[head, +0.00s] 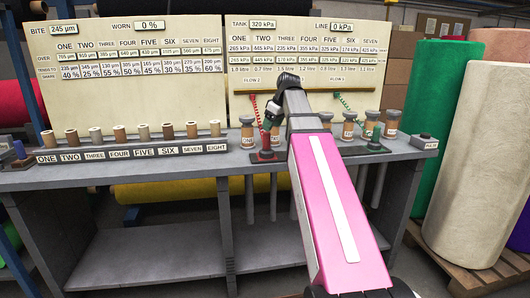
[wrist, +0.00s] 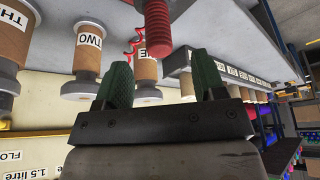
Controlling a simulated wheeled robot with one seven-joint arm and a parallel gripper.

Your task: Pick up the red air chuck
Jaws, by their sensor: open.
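The red air chuck (wrist: 157,24) has a ribbed red grip and shows at the top middle of the wrist view. Its lower end is just beyond the gap between my green fingertips, and nothing is held there. My gripper (wrist: 161,68) is open.
A second stand with a green coiled hose (head: 345,103) is to the right on the grey bench (head: 200,162). Labelled brown canisters (head: 247,131) stand close on both sides. Small spools (head: 119,133) line the left. Board panels (head: 120,60) rise behind.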

